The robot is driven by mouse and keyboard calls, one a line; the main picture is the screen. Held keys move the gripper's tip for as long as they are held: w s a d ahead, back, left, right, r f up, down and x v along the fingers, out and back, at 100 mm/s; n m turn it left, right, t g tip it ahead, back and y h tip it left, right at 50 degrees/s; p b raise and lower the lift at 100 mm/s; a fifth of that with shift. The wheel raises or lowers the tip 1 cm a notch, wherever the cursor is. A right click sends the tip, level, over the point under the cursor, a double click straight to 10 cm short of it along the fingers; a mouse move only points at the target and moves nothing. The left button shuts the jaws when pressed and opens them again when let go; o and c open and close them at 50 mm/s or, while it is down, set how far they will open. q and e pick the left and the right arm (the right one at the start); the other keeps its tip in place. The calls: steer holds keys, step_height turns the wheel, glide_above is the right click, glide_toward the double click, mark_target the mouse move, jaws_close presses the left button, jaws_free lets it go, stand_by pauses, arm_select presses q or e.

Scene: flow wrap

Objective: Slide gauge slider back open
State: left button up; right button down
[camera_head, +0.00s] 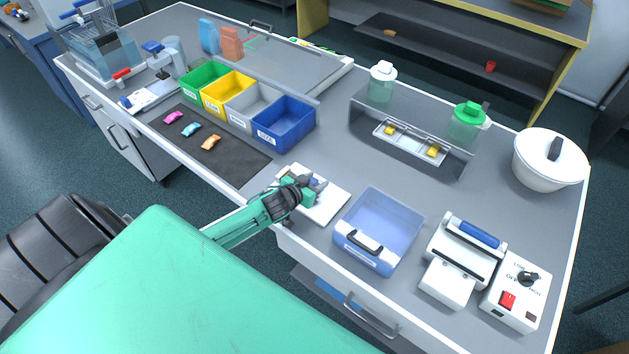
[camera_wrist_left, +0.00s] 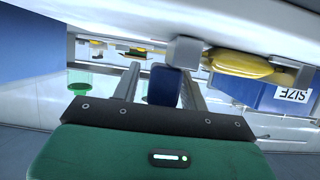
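The gauge is a white plate (camera_head: 322,203) at the table's front edge, partly hidden by my left gripper (camera_head: 307,188). In the left wrist view, my left gripper (camera_wrist_left: 160,85) has its two fingers apart. A blue block (camera_wrist_left: 163,87), likely the slider's handle, stands between them. A gap shows on its left side; on its right the finger looks close, and I cannot tell if it touches. Beyond are a grey block (camera_wrist_left: 183,52), a yellow wrapped piece (camera_wrist_left: 243,66) and another grey block (camera_wrist_left: 304,77). The yellow piece lies between the grey blocks. My right gripper is out of view.
A clear blue-tinted box (camera_head: 385,222) stands right of the gauge. Green, yellow, grey and blue bins (camera_head: 284,122) stand behind left. A dark mat (camera_head: 235,158) holds several wrapped pieces. A sealer (camera_head: 463,255) and a switch box (camera_head: 517,290) are at the right.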

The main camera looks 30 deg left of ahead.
mark_target(326, 197)
arm_select(q)
jaws_close()
steer(key=shift+s+d, duration=0.2)
steer(key=shift+d, duration=1.95)
steer(key=shift+c, duration=1.6)
jaws_free()
steer(key=o, duration=0.4)
steer(key=shift+d, duration=0.15)
steer(key=shift+o, duration=0.2)
